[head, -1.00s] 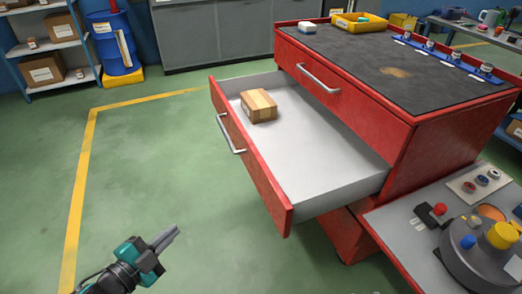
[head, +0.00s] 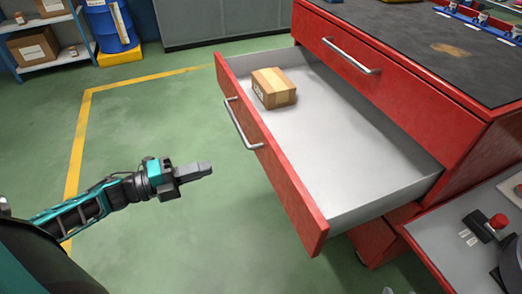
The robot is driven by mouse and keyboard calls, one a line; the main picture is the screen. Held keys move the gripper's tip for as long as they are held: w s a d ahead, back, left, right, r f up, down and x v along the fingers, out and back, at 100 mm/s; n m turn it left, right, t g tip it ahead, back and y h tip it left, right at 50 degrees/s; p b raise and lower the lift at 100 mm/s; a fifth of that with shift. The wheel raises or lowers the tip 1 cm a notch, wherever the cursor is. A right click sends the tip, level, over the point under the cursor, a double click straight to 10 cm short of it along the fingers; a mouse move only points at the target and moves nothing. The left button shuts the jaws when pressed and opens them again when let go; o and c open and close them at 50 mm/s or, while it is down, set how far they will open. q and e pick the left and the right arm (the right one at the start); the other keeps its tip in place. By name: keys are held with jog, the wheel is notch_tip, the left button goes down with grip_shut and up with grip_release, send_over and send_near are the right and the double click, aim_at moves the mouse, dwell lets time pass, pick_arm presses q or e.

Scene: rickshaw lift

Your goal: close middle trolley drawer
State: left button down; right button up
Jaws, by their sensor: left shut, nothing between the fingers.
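The red trolley (head: 465,135) stands at the right with its middle drawer (head: 265,150) pulled far out to the left. The drawer has a red front, a silver bar handle (head: 241,125) and a pale grey inside. The drawer above it is shut, with its own silver handle (head: 350,57). My left gripper (head: 208,168) is shut and empty, pointing right. It is left of the drawer front and apart from it, a little lower in the picture than the handle. My right gripper is not in view.
A small cardboard box (head: 273,88) lies inside the open drawer near its far front corner. A grey side surface (head: 450,240) with a red-topped device (head: 490,226) is at lower right. A blue drum (head: 110,25) and shelves (head: 40,40) stand far left. The green floor left of the drawer is clear.

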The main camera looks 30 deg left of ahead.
aim_at(268, 151)
pick_arm(q)
jog(key=b+x, duration=0.2)
jog(key=x, duration=1.1)
jog(key=shift+w+d, duration=0.2)
jog(key=shift+w, duration=0.05)
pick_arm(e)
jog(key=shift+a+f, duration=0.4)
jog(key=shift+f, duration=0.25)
